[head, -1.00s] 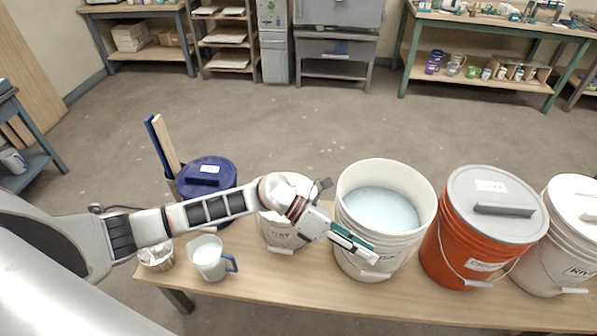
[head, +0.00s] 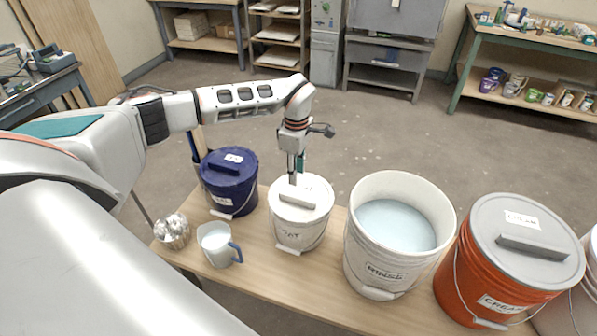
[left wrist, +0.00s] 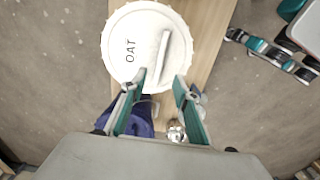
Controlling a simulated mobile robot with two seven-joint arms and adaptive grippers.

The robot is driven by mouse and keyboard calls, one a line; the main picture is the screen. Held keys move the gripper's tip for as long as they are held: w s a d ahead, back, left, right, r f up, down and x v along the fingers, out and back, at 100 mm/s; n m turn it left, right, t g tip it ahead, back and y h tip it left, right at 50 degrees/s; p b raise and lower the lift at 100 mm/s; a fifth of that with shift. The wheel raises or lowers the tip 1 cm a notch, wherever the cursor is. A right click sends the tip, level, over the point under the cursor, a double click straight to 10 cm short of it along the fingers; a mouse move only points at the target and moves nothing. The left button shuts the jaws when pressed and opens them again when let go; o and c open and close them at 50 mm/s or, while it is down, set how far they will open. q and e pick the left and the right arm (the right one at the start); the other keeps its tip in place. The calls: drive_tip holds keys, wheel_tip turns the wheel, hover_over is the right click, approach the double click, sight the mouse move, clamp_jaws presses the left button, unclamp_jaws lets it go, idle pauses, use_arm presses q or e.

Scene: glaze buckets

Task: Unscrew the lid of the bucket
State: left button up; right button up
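A white bucket labelled OAT (head: 298,232) stands on the bench with a white lid (head: 318,189) on it. A raised bar handle (head: 297,197) crosses the lid, and the left wrist view also shows this bar handle (left wrist: 164,50). My left gripper (head: 296,172) points down over the lid, close to the handle. In the left wrist view its two fingers (left wrist: 158,82) are spread apart, with the near end of the handle roughly between their tips. Whether they touch it I cannot tell.
A blue lidded bucket (head: 229,185), a jug (head: 215,245) and a foil-like bowl (head: 172,232) are left of OAT. An open bucket of pale blue glaze (head: 365,250) and an orange lidded bucket (head: 470,275) are right. The bench (head: 255,268) has bare wood in front.

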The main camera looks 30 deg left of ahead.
sight(297, 197)
use_arm(q)
drive_tip(key=shift+f+b, duration=1.15)
drive_tip(key=shift+f, duration=0.4)
drive_tip(key=shift+f+b, duration=0.7)
drive_tip(key=shift+f, duration=0.25)
drive_tip(key=shift+d+f+b, duration=0.1)
drive_tip(key=shift+f+b, duration=0.4)
drive_tip(key=shift+f, duration=0.55)
drive_tip(key=shift+f+b, duration=0.6)
drive_tip(key=shift+f, duration=1.55)
drive_tip(key=shift+c, duration=0.5)
clamp_jaws()
